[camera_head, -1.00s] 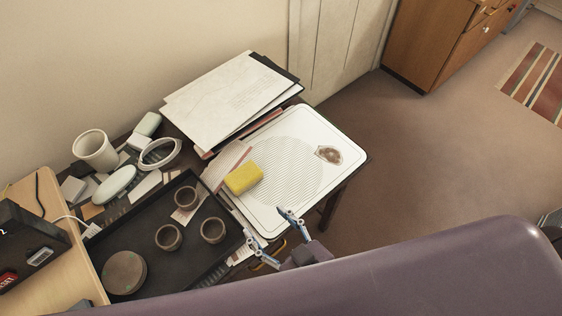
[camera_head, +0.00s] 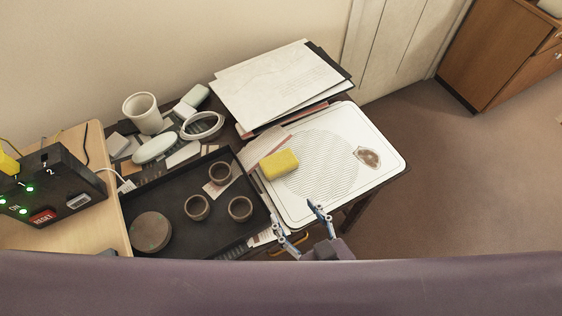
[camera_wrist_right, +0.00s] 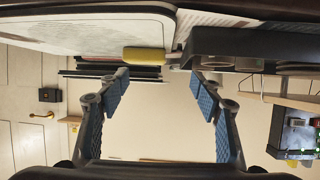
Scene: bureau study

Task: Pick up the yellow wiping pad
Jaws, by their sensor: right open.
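The yellow wiping pad (camera_head: 279,164) lies on the left part of the white board (camera_head: 384,178), which has a grey hatched circle. My right gripper (camera_head: 298,222) is open and empty at the near edge of the board, in front of the pad and apart from it. In the right wrist view the pad (camera_wrist_right: 144,55) shows beyond the open fingers (camera_wrist_right: 160,88), near the left one, and the picture appears turned over. My left gripper is not in view.
A dark tray (camera_head: 178,241) with several small brown cups and a round lid stands left of the board. Papers (camera_head: 275,85) lie behind. A brown stain (camera_head: 367,157) marks the board's right side. A black box with lit buttons (camera_head: 62,170) stands far left.

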